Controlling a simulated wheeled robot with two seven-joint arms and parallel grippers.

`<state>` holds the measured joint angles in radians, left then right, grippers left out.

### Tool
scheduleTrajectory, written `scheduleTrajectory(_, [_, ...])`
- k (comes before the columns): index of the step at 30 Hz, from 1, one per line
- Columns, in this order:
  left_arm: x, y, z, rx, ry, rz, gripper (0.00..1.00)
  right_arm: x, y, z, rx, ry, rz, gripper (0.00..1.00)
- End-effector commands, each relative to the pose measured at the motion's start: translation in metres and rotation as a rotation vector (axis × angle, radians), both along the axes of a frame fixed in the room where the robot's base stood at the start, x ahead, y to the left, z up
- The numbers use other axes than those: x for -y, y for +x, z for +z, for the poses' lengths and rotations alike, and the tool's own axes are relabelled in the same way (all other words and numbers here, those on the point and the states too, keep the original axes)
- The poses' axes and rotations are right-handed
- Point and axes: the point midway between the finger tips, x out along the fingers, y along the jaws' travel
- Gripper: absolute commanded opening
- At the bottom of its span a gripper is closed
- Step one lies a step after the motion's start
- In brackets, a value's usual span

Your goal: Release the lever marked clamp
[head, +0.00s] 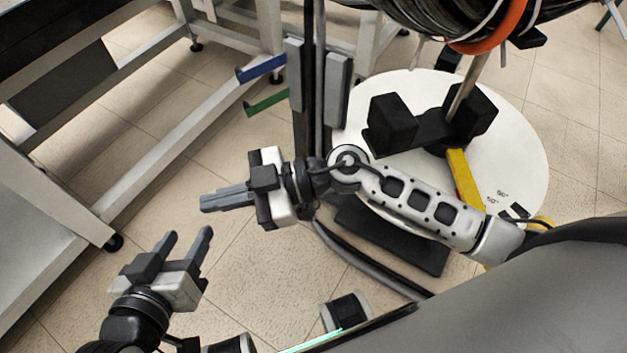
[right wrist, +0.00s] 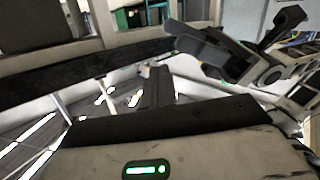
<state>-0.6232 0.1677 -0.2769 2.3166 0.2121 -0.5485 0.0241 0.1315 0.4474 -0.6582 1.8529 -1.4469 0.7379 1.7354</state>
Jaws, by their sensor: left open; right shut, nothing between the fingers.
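No marking reading "clamp" can be read in either view. In the head view, a blue bar (head: 261,69) and a green bar (head: 267,102) stick out left from a dark upright post (head: 307,90). A yellow bar (head: 464,181) lies at the foot of a metal rod on a white round plate (head: 525,160). I cannot tell whether any of these is the clamp lever. My right gripper (head: 203,201) is shut and empty, pointing left, below the green bar and apart from it. My left gripper (head: 187,240) is open and empty at lower left, pointing up.
A coil of black cable (head: 440,12) with an orange ring (head: 497,32) hangs at the top. Black blocks (head: 394,122) stand on the round plate. Grey frames (head: 150,90) line the left side. Tiled floor lies open between my grippers and the frames.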

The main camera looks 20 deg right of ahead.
Motion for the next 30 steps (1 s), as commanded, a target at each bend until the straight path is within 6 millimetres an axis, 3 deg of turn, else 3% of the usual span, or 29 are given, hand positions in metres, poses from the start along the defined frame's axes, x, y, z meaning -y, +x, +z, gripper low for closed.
scheduleTrajectory(1, [-0.003,-0.002,0.01,-0.02,0.025,0.004,0.48,0.014,0.009,-0.015,-0.037,-0.179,0.039,0.0])
scheduleTrajectory(3, [-0.008,-0.005,0.009,-0.042,0.057,0.007,0.48,0.041,0.02,-0.048,-0.112,-0.417,0.049,0.0])
scheduleTrajectory(6, [-0.013,-0.009,0.007,-0.066,0.095,0.01,0.48,0.09,0.039,-0.079,-0.208,-0.704,-0.008,0.0])
scheduleTrajectory(9, [-0.016,-0.011,0.006,-0.081,0.119,0.011,0.48,0.132,0.055,-0.095,-0.279,-0.902,-0.092,0.0])
scheduleTrajectory(12, [-0.018,-0.012,0.003,-0.091,0.133,0.012,0.48,0.157,0.064,-0.101,-0.316,-1.007,-0.154,0.0])
scheduleTrajectory(17, [-0.017,-0.012,-0.007,-0.105,0.137,0.006,0.48,0.162,0.067,-0.117,-0.333,-1.045,-0.179,0.0])
scheduleTrajectory(30, [-0.003,-0.007,-0.068,-0.201,0.132,-0.052,0.48,0.131,0.075,-0.202,-0.33,-1.039,-0.178,0.0])
